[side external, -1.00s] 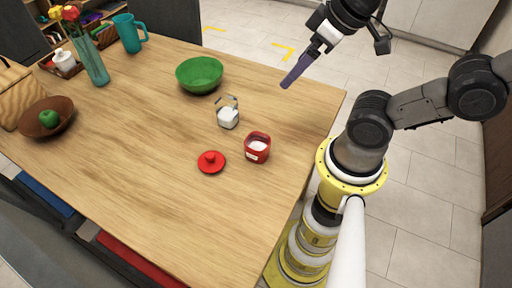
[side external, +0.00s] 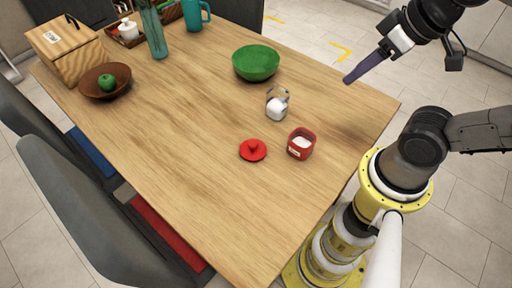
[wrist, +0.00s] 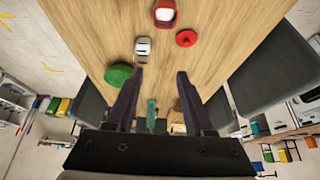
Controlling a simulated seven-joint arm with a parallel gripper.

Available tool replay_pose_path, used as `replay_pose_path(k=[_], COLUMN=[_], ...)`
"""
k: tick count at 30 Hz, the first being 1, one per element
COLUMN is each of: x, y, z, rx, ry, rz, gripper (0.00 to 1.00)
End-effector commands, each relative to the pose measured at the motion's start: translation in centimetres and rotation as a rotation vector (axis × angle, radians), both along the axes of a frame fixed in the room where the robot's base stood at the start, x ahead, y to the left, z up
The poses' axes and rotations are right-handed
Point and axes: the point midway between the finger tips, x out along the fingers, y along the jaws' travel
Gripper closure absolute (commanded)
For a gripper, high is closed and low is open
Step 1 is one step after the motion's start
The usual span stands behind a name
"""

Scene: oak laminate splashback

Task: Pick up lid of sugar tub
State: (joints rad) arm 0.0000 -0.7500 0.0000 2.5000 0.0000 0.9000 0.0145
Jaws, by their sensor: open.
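The red lid (side external: 253,150) with its round knob lies flat on the table, apart from the open red tub (side external: 303,154) to its right, which holds white contents. In the wrist view the lid (wrist: 187,39) is right of centre, ahead of my fingertips, and the tub (wrist: 165,24) is at the top edge. My gripper (side external: 348,80) is high above the table's far right edge in the side view, well away from the lid. In the wrist view my gripper (wrist: 160,71) has its two purple fingers spread with nothing held between them.
A glass jar with white contents (side external: 277,107) stands behind the lid and tub. A green bowl (side external: 256,64) is farther back. A brown bowl with a green apple (side external: 108,82) and a wooden box (side external: 68,52) are at the left. The table's front is clear.

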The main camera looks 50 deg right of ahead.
Motion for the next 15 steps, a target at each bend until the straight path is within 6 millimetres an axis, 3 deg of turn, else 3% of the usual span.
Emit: replay_pose_path(k=[4,7,11,15], x=[0.2,1.4,4.5,9.0], y=[0.0,0.0,0.4,1.6], z=[0.2,1.6,2.5,1.9], rx=[0.069,0.167,0.308,0.433], ry=[-0.011,-0.045,-0.02,0.056], rz=[-0.127,-0.296,-0.54,-0.798], gripper=[0.47,0.47,0.47,0.47])
